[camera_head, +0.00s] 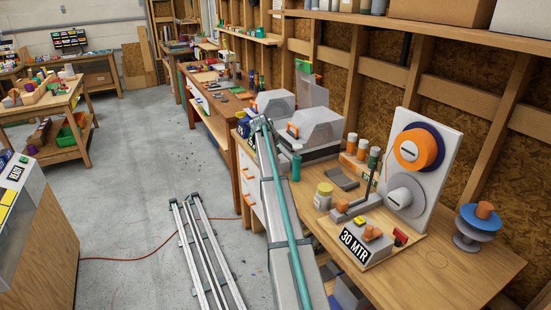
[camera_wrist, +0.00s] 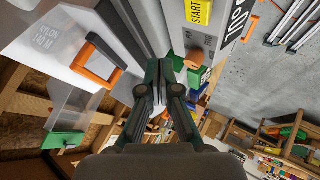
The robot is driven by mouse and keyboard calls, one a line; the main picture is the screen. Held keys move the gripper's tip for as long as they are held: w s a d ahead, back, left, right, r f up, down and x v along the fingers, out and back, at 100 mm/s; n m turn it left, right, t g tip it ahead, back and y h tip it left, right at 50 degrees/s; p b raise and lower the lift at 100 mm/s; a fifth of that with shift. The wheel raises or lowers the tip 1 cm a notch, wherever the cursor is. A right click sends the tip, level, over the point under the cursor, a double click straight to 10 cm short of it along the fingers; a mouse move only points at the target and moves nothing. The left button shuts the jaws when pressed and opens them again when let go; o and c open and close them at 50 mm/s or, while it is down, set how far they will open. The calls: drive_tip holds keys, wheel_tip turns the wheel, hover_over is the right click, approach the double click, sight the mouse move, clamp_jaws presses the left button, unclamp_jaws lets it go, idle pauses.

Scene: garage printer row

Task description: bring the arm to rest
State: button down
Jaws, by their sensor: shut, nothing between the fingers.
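My gripper (camera_wrist: 160,66) shows in the wrist view, its two dark fingers with green parts brought together and nothing visible between them. Its fingertips point toward grey machine surfaces; I cannot tell the exact gap to them. Beside it on the left is a clear-grey panel marked NYLON with an orange handle (camera_wrist: 97,60). To the right of the fingers are a green block (camera_wrist: 199,76) and a machine face with a yellow START label (camera_wrist: 198,11). In the head view I cannot make out the gripper clearly.
The right workbench (camera_head: 440,270) carries grey-hooded machines (camera_head: 316,130), a white panel with an orange spool (camera_head: 415,148), bottles and a blue-grey spool stand (camera_head: 478,222). Metal rails (camera_head: 205,255) and an orange cable (camera_head: 150,256) lie on the floor. The central aisle is otherwise mostly clear.

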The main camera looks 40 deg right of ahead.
idle(0.6)
drive_tip(key=s+a+f+g+y, duration=0.2)
drive_tip(key=s+a+f+y, duration=0.1)
drive_tip(key=s+a+f, duration=1.3)
drive_tip(key=s+a+f+g+y, duration=0.3)
drive_tip(key=s+a+f, duration=1)
drive_tip(key=a+f, duration=0.55)
drive_tip(key=s+a+f+n+g, duration=0.1)
drive_tip(key=s+a+f, duration=0.3)
drive_tip(key=s, duration=1)
drive_tip(key=s+a+f+g+y, duration=0.1)
drive_tip(key=s+a+f+g, duration=0.2)
drive_tip(key=s+a, duration=0.7)
drive_tip(key=s+a+f+n+g, duration=0.1)
drive_tip(key=s+a+f, duration=0.5)
drive_tip(key=s, duration=1.2)
drive_tip(key=shift+a+n+g+y, duration=0.3)
drive_tip(key=shift+a+g+y, duration=0.1)
drive_tip(key=shift+a+g, duration=0.45)
